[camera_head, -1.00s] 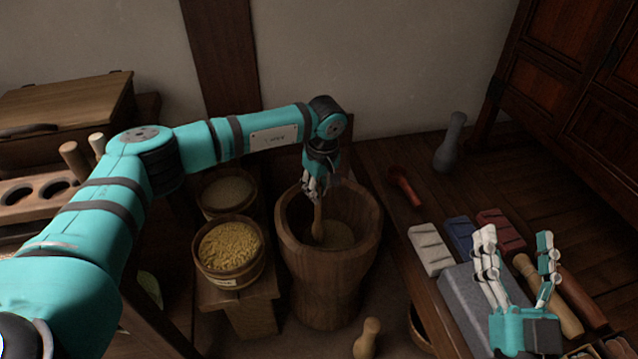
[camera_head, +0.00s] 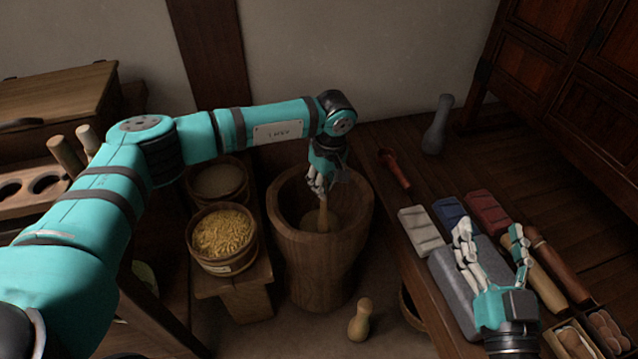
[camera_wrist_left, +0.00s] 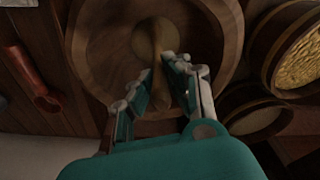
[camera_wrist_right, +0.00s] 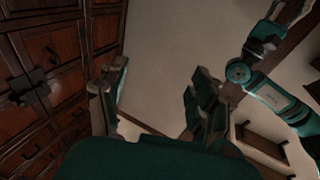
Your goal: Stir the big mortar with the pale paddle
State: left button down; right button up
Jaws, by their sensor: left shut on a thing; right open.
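The big wooden mortar (camera_head: 315,265) stands upright on the floor in the middle of the head view, with pale grainy stuff low inside. My left gripper (camera_head: 319,190) is over its mouth, shut on the pale paddle (camera_head: 323,215), whose lower end is down inside the mortar. In the left wrist view the paddle (camera_wrist_left: 157,75) runs between the fingers of my left gripper (camera_wrist_left: 158,85) into the bowl of the mortar (camera_wrist_left: 220,50). My right gripper (camera_head: 493,248) is open and empty above the grey slab at the right; its fingers also show in the right wrist view (camera_wrist_right: 155,95).
A tub of yellow grain (camera_head: 222,235) and another tub (camera_head: 218,180) stand close left of the mortar. The low right table holds a grey slab (camera_head: 448,285), coloured blocks, a red tool (camera_head: 394,168) and a grey pestle (camera_head: 437,125).

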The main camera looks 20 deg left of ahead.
pick_arm(q)
jog(key=shift+r, duration=0.15)
